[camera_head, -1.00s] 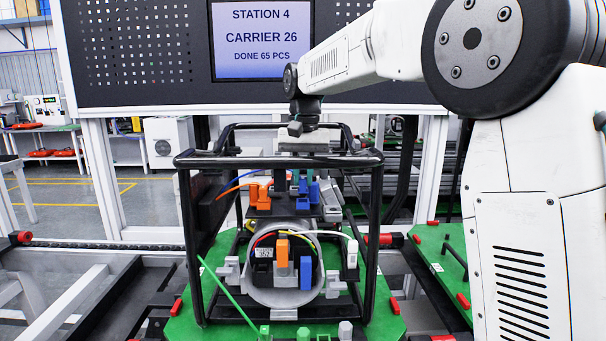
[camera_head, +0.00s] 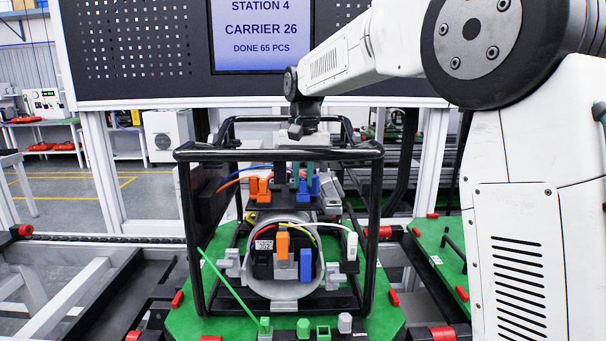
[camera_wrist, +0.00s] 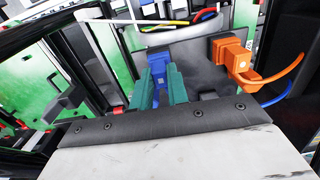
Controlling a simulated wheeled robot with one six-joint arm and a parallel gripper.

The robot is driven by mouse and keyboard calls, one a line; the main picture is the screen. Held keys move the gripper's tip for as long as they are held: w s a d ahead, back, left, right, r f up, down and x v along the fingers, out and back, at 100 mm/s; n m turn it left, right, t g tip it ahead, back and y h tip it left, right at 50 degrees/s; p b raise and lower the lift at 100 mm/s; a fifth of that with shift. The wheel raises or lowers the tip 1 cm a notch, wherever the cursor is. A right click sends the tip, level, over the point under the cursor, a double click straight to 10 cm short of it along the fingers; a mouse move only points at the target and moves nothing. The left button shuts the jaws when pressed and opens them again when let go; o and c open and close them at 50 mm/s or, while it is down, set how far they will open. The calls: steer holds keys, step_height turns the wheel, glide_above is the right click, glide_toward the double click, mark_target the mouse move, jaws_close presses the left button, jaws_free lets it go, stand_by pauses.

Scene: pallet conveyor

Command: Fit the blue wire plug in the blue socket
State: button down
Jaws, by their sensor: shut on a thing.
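My gripper (camera_wrist: 160,92) has teal fingers closed around the blue wire plug (camera_wrist: 158,82) in the wrist view. Just past the fingertips is a blue block, which looks like the blue socket (camera_wrist: 158,56), on the grey housing. Plug and socket appear in line, but I cannot tell how deep the plug sits. In the head view my gripper (camera_head: 302,172) reaches down inside the black frame, above blue parts (camera_head: 304,193). The blue wire (camera_head: 230,178) runs from the box at the left; its end at the plug is hidden.
An orange plug (camera_wrist: 232,60) with an orange wire sits right beside my gripper. The black tube frame (camera_head: 372,210) surrounds the work on a green pallet (camera_head: 190,315). A lower orange plug (camera_head: 282,245), a blue plug (camera_head: 305,265) and a white plug (camera_head: 352,246) are at the front.

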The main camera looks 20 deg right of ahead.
steer(key=c, duration=1.3)
jaws_free()
